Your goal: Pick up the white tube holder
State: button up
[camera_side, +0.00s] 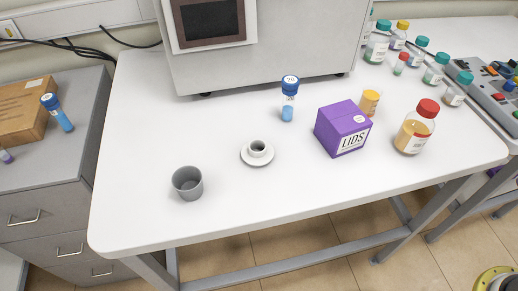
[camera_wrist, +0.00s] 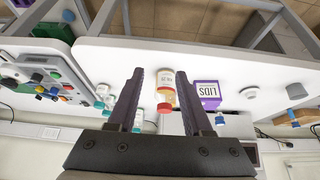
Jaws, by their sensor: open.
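The white tube holder (camera_side: 257,152) is a round white dish with a raised ring and a dark opening in its middle. It stands upright on the white table, left of the purple LIDS box. In the wrist view the white tube holder (camera_wrist: 250,92) is small, to the right of the fingers and apart from them. My gripper (camera_wrist: 160,73) shows only in the wrist view. Its two dark fingers are spread with a wide gap and hold nothing. The red-capped bottle appears between them in the picture, farther away.
The grey cup (camera_side: 187,183) stands left of the holder. The blue-capped tube (camera_side: 288,98), purple LIDS box (camera_side: 342,130) and red-capped bottle (camera_side: 415,128) stand to its right. A large grey machine (camera_side: 265,45) is behind. The table in front of the holder is clear.

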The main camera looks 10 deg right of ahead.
dwell(0.4)
jog(key=o, duration=0.5)
